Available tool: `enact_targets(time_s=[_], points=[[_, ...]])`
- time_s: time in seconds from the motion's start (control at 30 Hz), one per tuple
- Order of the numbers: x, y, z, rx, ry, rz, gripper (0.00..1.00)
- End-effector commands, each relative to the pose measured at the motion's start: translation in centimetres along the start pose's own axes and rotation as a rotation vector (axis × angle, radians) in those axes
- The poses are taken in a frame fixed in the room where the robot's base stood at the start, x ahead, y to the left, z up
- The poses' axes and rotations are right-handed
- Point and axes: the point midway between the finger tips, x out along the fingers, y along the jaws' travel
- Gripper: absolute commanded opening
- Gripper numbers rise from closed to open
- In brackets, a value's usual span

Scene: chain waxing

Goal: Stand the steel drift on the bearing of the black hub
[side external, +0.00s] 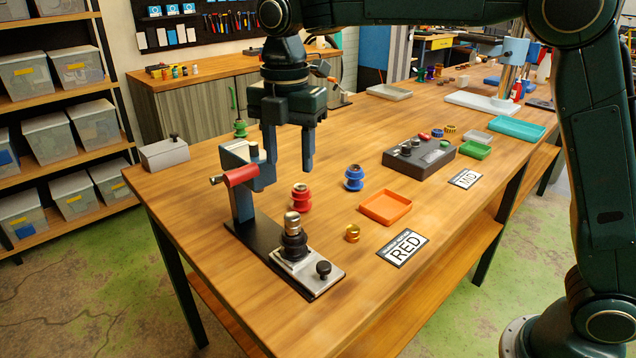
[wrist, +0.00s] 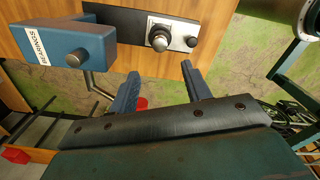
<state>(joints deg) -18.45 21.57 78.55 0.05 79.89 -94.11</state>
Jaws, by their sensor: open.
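The black hub (side external: 293,245) sits on a bright metal block at the front end of a black base plate. The steel drift (side external: 292,222), a short silver cylinder, stands about upright on top of the hub. The bearing cannot be made out separately beneath it. In the wrist view the drift (wrist: 159,40) is seen end-on over the hub, beyond the fingers. My gripper (side external: 289,170) is open and empty, pointing down, above and behind the drift and apart from it. Its two blue fingers (wrist: 159,84) also show in the wrist view.
A blue press arm (wrist: 65,50) with a red handle (side external: 241,175) stands beside my gripper on the base plate. A red hub (side external: 301,197), blue hub (side external: 354,178), brass piece (side external: 352,233) and orange tray (side external: 386,222) lie to the right.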

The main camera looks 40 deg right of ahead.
Motion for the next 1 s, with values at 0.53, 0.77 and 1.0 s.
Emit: enact_targets(time_s=[0.53,0.77,1.0], points=[[-2.4,-4.5,1.8,0.28,0.001,0.074,0.48],[-3.9,-9.9,3.2,0.603,0.02,0.157,0.48],[-4.2,-15.8,4.0,0.944,0.061,0.243,0.48]])
